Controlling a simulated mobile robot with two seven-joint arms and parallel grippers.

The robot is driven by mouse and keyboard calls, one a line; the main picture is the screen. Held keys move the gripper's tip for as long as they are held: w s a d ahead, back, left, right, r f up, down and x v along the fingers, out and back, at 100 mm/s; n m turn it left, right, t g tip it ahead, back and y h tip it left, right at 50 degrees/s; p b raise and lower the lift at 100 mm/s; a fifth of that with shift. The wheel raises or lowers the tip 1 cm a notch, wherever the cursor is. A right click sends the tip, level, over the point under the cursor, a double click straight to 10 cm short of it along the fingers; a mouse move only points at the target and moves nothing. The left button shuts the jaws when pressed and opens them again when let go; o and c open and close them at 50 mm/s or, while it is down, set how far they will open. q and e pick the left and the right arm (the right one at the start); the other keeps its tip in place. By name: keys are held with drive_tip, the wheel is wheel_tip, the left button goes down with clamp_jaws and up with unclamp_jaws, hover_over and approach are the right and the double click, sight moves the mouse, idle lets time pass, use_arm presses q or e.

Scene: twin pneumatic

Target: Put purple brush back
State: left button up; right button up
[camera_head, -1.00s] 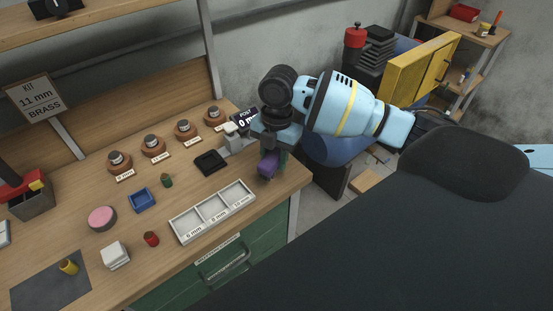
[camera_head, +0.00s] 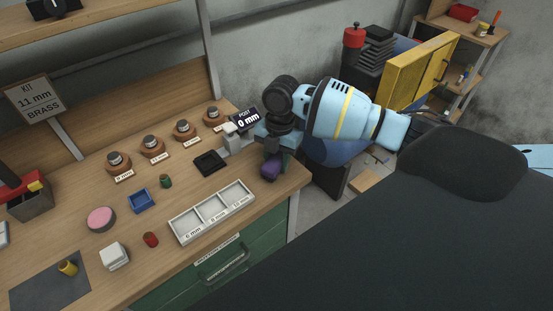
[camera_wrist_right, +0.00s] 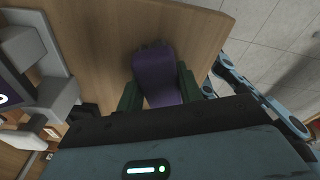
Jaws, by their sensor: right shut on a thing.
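The purple brush (camera_head: 271,168) is at the right end of the wooden bench, close to its right edge. My right gripper (camera_head: 278,158) is over it from above. In the right wrist view the purple brush (camera_wrist_right: 157,78) sits between the two green fingers of my right gripper (camera_wrist_right: 158,98), which is shut on it. Its far end points toward the bench top. I cannot tell whether the brush touches the bench. My left gripper is not in view.
A grey gauge with a display (camera_head: 248,118) reading 0 mm stands just left of my right gripper. A black square tray (camera_head: 209,162) and a white three-part tray (camera_head: 213,212) lie nearby. The bench (camera_head: 291,180) ends just right of the brush.

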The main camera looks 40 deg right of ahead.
sight(279, 154)
drive_tip(key=shift+f, duration=0.1)
drive_tip(key=o, duration=1.2)
drive_tip(key=r, duration=0.4)
drive_tip(key=d+r, duration=0.1)
drive_tip(key=r, duration=0.7)
drive_tip(key=shift+w+d+r, duration=0.1)
drive_tip(key=shift+w+d, duration=0.05)
drive_tip(key=shift+w, duration=0.15)
